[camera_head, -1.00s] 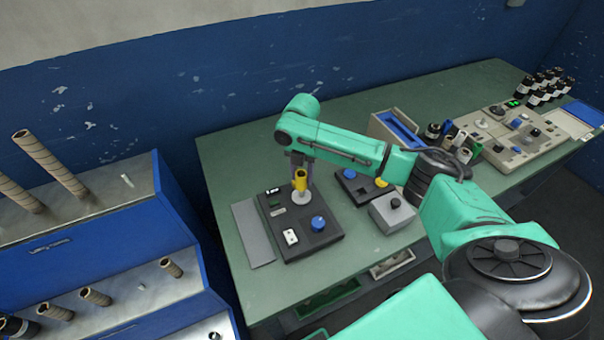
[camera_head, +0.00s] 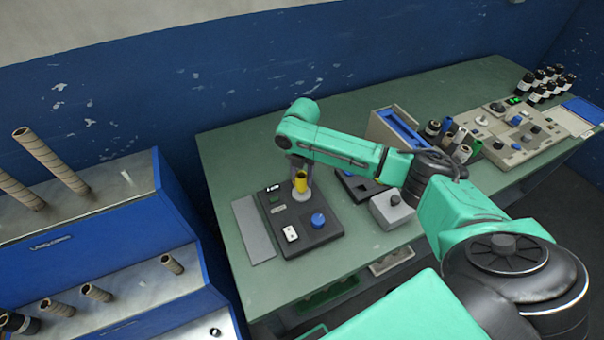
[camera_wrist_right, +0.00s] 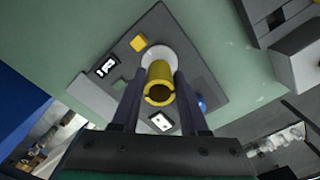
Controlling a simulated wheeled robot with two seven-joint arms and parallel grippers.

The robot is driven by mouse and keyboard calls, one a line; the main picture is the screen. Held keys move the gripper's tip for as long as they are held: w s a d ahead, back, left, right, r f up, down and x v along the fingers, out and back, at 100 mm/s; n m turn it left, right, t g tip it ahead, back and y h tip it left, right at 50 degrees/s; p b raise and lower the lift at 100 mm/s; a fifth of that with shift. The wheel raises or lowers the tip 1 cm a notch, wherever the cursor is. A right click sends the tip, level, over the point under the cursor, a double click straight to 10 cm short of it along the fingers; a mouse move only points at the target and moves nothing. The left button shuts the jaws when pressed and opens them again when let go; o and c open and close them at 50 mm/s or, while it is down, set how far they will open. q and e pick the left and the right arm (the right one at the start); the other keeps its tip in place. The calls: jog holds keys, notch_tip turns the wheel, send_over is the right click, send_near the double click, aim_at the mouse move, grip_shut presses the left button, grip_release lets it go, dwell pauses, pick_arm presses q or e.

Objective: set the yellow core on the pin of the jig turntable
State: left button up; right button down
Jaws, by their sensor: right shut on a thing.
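The yellow core (camera_head: 300,182) is a short hollow tube, upright over the pale round turntable (camera_head: 303,199) of the dark jig. It also shows in the right wrist view (camera_wrist_right: 160,84), between the two fingers, with its open top facing the camera. My right gripper (camera_head: 301,175) is shut on the core from above. The core's lower end is at or just above the turntable disc (camera_wrist_right: 160,54); I cannot tell whether they touch. The pin is hidden. My left gripper is not in view.
The jig base (camera_head: 312,235) carries a blue knob (camera_head: 318,220) and a white switch (camera_head: 290,233). A grey plate (camera_head: 253,229) lies to its left. A grey box with a knob (camera_head: 392,209) stands to its right. A blue rack with brown tubes (camera_head: 90,240) stands at left.

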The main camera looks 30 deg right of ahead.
jog(key=shift+f, duration=0.1)
dwell(0.3)
jog(key=shift+f+b, duration=0.45)
jog(key=shift+f, duration=0.5)
jog(key=shift+f+p, duration=0.1)
jog(key=shift+p, duration=0.2)
jog(key=shift+c, duration=1.8)
grip_release()
